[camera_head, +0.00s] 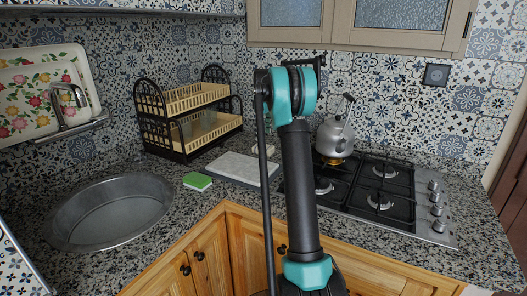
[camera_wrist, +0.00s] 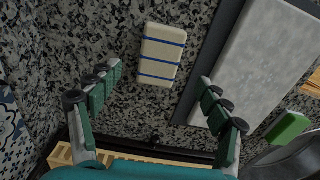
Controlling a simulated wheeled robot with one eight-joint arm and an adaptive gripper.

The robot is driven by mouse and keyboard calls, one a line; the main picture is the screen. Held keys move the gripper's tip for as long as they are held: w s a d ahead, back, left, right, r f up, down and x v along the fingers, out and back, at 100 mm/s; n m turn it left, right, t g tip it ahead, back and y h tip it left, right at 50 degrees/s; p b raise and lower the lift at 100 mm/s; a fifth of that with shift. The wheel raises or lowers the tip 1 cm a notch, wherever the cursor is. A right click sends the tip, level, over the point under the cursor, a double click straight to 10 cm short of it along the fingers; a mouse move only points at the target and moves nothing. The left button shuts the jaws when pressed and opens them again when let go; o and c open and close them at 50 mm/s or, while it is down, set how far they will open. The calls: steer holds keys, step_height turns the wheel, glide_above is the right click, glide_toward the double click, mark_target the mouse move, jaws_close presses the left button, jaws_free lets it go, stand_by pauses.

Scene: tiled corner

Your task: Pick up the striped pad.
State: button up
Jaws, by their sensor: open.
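The striped pad (camera_wrist: 161,57) is a cream, rounded block with blue stripes across it. In the wrist view it lies flat on the speckled counter at upper middle, between the lines of my two fingers. My gripper (camera_wrist: 159,73) is open and empty, its fingertips spread to the left and right of the pad's lower part. I see no finger touching the pad; the height gap is hard to judge. In the head view my arm hides the gripper. A small pale patch beside my arm there may be part of the pad, but I cannot tell.
A grey board (camera_head: 240,168) lies beside the pad and also shows in the wrist view (camera_wrist: 240,60). A green sponge (camera_head: 197,181) lies near the round sink (camera_head: 110,210). A dish rack (camera_head: 190,110) stands behind. A kettle (camera_head: 335,137) sits on the gas hob (camera_head: 400,205), right.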

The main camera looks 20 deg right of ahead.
mark_target(263, 146)
steer(key=shift+f, duration=3.65)
steer(key=c, duration=1)
steer(key=shift+c, duration=0.2)
steer(key=shift+r, duration=0.1)
step_height(263, 146, up, 20)
